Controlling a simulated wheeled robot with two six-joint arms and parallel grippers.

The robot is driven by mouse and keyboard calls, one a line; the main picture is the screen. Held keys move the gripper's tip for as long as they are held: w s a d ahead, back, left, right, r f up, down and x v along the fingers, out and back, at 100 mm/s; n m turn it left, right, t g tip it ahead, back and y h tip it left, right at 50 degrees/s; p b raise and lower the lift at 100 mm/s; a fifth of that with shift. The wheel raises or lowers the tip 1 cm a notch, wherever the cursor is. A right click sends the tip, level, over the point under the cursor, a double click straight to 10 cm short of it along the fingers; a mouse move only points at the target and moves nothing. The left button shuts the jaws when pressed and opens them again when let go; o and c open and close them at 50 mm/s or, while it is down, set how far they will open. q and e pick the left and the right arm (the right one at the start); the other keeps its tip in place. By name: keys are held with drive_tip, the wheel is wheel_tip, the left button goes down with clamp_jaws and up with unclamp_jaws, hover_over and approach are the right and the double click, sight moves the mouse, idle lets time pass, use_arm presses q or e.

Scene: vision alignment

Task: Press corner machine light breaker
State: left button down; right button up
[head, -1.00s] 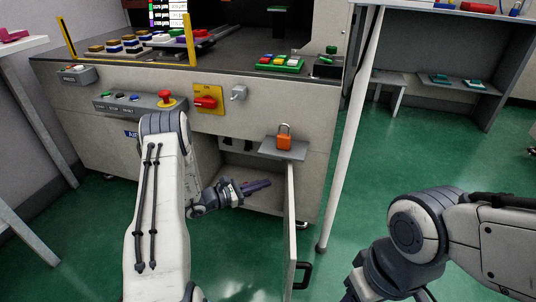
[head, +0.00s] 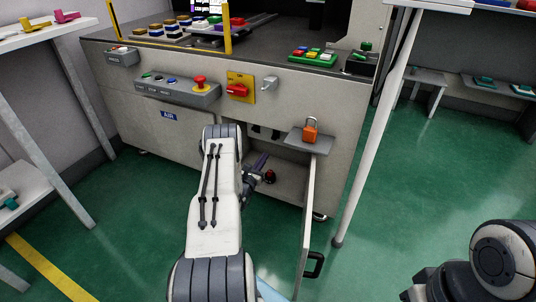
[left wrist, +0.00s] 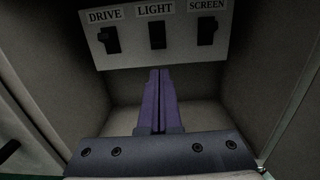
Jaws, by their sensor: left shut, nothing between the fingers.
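The light breaker (left wrist: 157,35) is a black switch under the label LIGHT in the left wrist view. It sits on a pale panel (left wrist: 130,56) between the drive breaker (left wrist: 112,40) and the screen breaker (left wrist: 207,31). My left gripper (left wrist: 159,72) is shut and empty, its purple fingers together. Its tips appear just below the light breaker; I cannot tell the depth gap, and no contact shows. In the head view the left gripper (head: 263,158) reaches into the open cabinet under the machine. The breakers are hard to make out there. My right gripper is out of frame.
The open cabinet door (head: 308,215) stands right of my left arm. A grey shelf plate (head: 295,138) with an orange padlock (head: 310,130) juts out above the opening. A red and black object (head: 270,176) lies inside. The cabinet walls (left wrist: 70,75) are close on both sides.

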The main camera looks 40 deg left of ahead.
sight(275, 136)
use_arm(q)
drive_tip(key=b+x, duration=0.4)
drive_tip(key=x, duration=0.4)
drive_tip(key=shift+w, duration=0.4)
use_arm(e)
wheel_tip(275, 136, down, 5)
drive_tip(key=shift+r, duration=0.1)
use_arm(q)
drive_tip(key=shift+a+r, duration=0.1)
drive_tip(key=shift+a, duration=0.05)
